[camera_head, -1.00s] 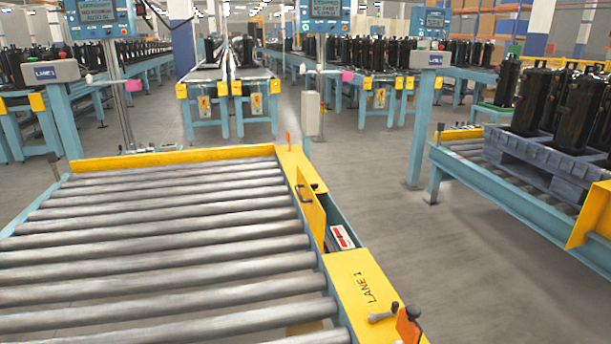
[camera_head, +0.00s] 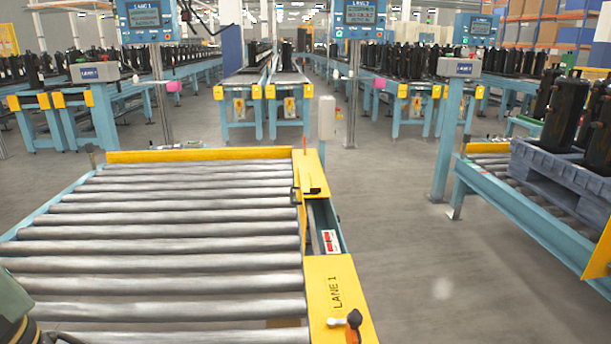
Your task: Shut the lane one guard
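The lane one guard (camera_head: 302,228) is a narrow yellow panel on the right side rail of the empty roller conveyor. It stands raised and is seen almost edge-on, with a dark handle (camera_head: 295,196) near its top. Beside it the rail's slot is uncovered, and a red and white part (camera_head: 330,242) shows inside. The yellow plate marked LANE 1 (camera_head: 335,290) lies in front of the slot, with a lever with a pale grip (camera_head: 345,320) at its near end. My gripper is not in view; a dark rounded piece at the lower left corner looks like part of my arm.
The roller conveyor (camera_head: 170,215) has no load. Bare floor (camera_head: 415,250) lies to its right. Beyond that, a second conveyor holds a blue-grey pallet (camera_head: 565,175) with black compressors. A post with a screen (camera_head: 355,90) stands behind the rail.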

